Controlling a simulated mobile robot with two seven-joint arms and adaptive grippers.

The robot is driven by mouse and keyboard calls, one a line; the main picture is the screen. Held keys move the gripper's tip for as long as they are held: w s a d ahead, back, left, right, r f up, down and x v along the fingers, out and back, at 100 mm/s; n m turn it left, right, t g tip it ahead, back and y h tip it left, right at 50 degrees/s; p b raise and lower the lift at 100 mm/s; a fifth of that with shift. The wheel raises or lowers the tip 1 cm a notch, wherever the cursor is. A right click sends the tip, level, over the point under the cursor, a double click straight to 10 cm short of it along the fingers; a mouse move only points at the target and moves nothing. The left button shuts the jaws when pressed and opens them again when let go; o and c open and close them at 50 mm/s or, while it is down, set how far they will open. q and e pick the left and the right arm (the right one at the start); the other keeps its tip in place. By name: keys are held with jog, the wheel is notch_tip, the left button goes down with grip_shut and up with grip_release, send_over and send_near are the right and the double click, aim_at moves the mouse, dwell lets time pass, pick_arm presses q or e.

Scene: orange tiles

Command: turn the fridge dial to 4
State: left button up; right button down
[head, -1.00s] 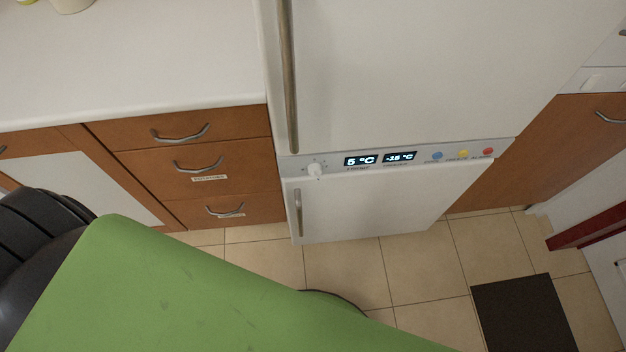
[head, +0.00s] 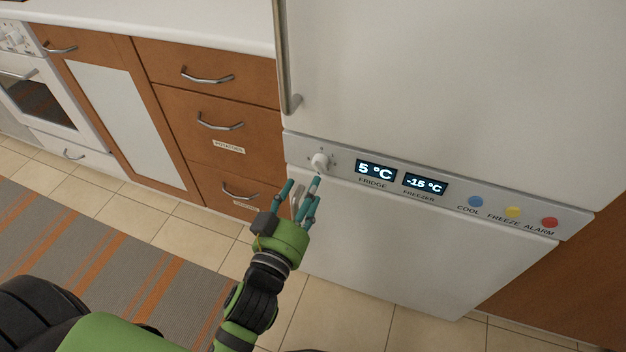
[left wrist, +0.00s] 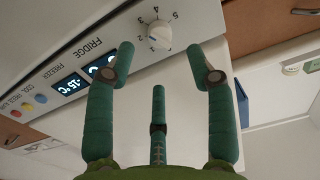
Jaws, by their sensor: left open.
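The fridge dial (head: 320,162) is a small white knob at the left end of the control strip (head: 345,153). It also shows in the left wrist view (left wrist: 158,36), with numerals from 1 to 5 around it; I cannot tell which one it points to. My left gripper (head: 303,184) is open, just below and in front of the dial, pointing up at it. In the left wrist view its teal fingers (left wrist: 160,50) stand either side of the dial, short of it, with nothing between them. My right gripper is not in view.
The fridge display (head: 375,171) reads 5 °C and the freezer display (head: 425,184) reads -15 °C. Blue, yellow and red buttons sit further right. A metal door handle (head: 287,60) hangs above the dial. Wooden drawers (head: 215,125) stand left of the fridge.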

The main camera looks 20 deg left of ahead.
aim_at(317, 170)
pick_arm(q)
jog(key=w, duration=0.6)
jog(key=shift+w, duration=0.25)
jog(key=shift+d, duration=0.1)
grip_shut()
